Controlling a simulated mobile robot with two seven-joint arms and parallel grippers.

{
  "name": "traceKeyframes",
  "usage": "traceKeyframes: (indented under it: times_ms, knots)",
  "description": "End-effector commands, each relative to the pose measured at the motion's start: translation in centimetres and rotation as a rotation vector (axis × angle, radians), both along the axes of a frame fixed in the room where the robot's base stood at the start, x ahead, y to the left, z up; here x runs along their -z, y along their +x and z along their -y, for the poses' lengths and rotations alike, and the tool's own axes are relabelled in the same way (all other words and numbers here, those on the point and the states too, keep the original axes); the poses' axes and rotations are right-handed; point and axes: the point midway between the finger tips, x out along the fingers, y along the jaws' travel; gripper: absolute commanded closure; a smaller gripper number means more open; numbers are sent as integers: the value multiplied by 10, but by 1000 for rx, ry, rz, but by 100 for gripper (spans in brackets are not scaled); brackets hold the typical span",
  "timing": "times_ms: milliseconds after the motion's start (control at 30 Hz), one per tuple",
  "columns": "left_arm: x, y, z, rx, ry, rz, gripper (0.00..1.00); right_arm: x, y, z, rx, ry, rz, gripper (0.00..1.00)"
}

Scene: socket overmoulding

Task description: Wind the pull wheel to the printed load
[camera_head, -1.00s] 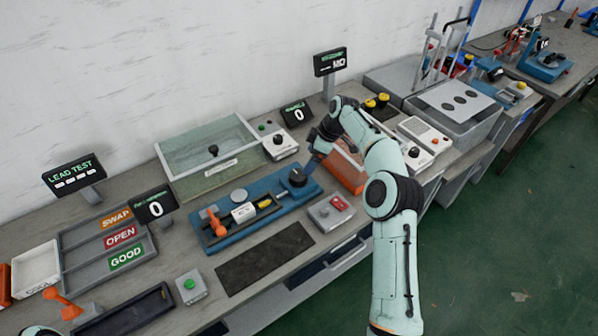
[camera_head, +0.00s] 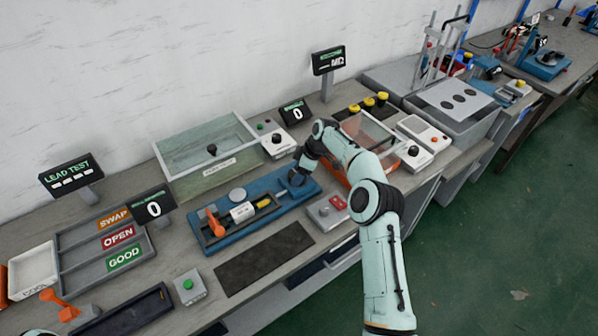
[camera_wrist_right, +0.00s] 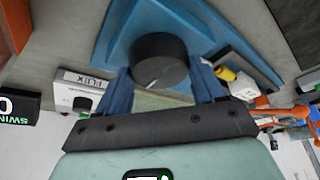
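The pull wheel, a black round knob with a pale index line, shows in the right wrist view (camera_wrist_right: 160,60). It stands at the right end of the blue pull fixture (camera_head: 222,243), and my gripper mostly hides it in the head view. My right gripper (camera_wrist_right: 160,82) is at the wheel, with one blue finger on each side of it. The fingers stand apart; contact with the wheel is not clear. On the fixture are an orange lever (camera_head: 214,222) and a white labelled block (camera_head: 242,211). A display (camera_head: 154,205) behind the fixture reads 0. My left gripper is not in view.
A grey box with a red button (camera_head: 328,210) sits in front. An orange-sided clear bin (camera_head: 366,135) is at right. A dark mat (camera_head: 265,259) lies clear in front.

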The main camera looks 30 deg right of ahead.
Motion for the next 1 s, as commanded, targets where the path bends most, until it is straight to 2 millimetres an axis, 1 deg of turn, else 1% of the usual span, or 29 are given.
traceKeyframes:
  times_ms: [33, 67, 267, 467, 667, 1000]
  knots:
    - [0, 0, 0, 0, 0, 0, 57, 0, 0, 0, 0, 0, 0, 55]
    - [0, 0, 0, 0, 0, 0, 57, 0, 0, 0, 0, 0, 0, 62]
    - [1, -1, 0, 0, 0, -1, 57, 0, 0, 0, 6, 0, 0, 62]
    - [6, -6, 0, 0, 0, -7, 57, 1, -1, 0, 58, -1, -2, 62]
    - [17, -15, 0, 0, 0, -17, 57, 2, -2, -1, 182, -2, 0, 62]
    - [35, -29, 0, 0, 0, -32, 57, 1, -3, -3, 495, -2, 1, 62]
